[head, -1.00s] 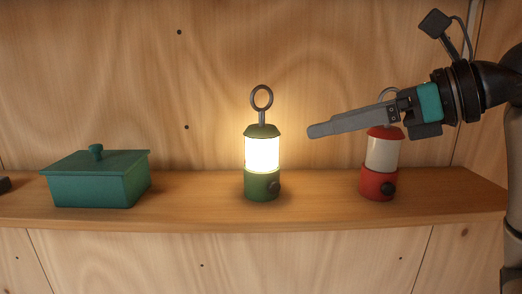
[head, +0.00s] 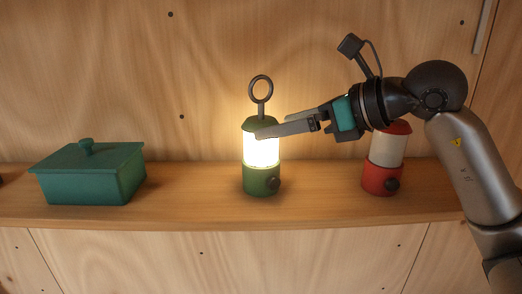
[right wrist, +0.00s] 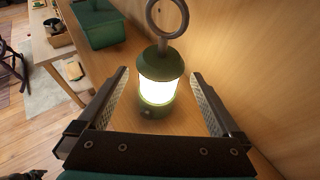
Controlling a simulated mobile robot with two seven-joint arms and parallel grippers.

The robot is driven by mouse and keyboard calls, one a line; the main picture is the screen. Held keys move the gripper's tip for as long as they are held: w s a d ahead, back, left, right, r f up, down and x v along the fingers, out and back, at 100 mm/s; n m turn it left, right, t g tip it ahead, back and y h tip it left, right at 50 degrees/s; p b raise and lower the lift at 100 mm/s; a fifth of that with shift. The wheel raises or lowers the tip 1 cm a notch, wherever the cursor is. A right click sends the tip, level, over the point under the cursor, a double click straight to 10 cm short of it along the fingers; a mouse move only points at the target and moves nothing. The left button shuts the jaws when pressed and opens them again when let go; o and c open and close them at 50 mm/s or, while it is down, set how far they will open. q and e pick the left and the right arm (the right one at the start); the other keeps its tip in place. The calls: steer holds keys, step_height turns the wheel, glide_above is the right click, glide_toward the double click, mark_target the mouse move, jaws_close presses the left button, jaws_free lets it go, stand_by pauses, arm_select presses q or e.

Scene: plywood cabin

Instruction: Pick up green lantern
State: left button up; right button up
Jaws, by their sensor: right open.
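The green lantern (head: 262,180) stands upright and lit on the wooden shelf, with a ring handle on top. It also shows in the right wrist view (right wrist: 160,68), ahead of and between the finger lines. My right gripper (head: 272,130) reaches in from the right in the head view, its fingers overlapping the lantern's upper part. In the right wrist view my right gripper (right wrist: 158,80) is open, one finger on each side of the lantern, with nothing clamped.
A red lantern (head: 382,178) stands on the shelf (head: 320,208) to the right, partly behind my right arm. A teal lidded box (head: 90,182) sits to the left. The shelf between box and green lantern is clear. The plywood wall (head: 220,60) is close behind.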

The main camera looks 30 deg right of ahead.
mark_target(260, 161)
steer(key=p+x, duration=0.2)
steer(key=x, duration=0.2)
steer(key=shift+w+r+p, duration=0.15)
steer(key=shift+p, duration=0.15)
steer(key=shift+w+a+f, duration=0.25)
steer(key=shift+w+f, duration=0.1)
steer(key=shift+w, duration=0.15)
steer(key=shift+c, duration=0.2)
jaws_close()
stand_by(0.4)
